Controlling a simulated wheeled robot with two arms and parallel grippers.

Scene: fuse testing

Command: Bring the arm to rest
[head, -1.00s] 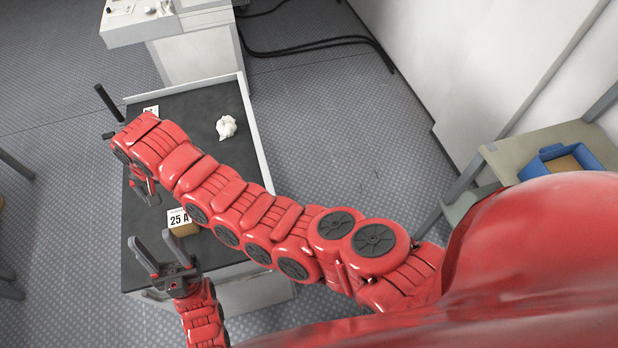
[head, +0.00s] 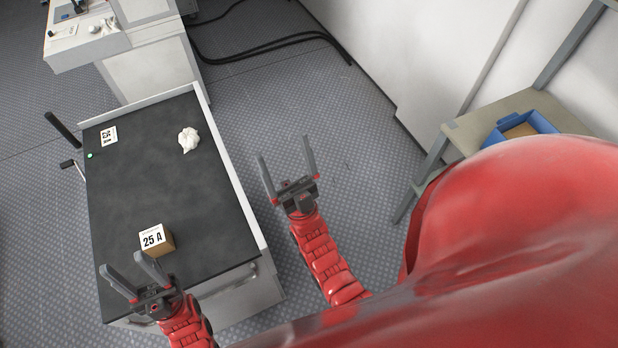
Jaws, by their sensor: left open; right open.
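My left gripper (head: 136,277) is open and empty over the front left corner of the black-topped cart, close to the small brown box marked "25 A" (head: 157,240). My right gripper (head: 286,166) is open and empty. It points up in the picture, just right of the cart's raised right edge, with the floor seen behind it. My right arm (head: 328,262) is drawn back close to my body. Nothing is between the fingers of either gripper.
The black-topped cart (head: 150,190) carries a crumpled white cloth (head: 188,139) and a white label (head: 108,135). A white cabinet (head: 150,65) stands behind it. At right, a bench (head: 478,128) holds a blue bin (head: 541,122). Black cables (head: 262,48) lie on the floor.

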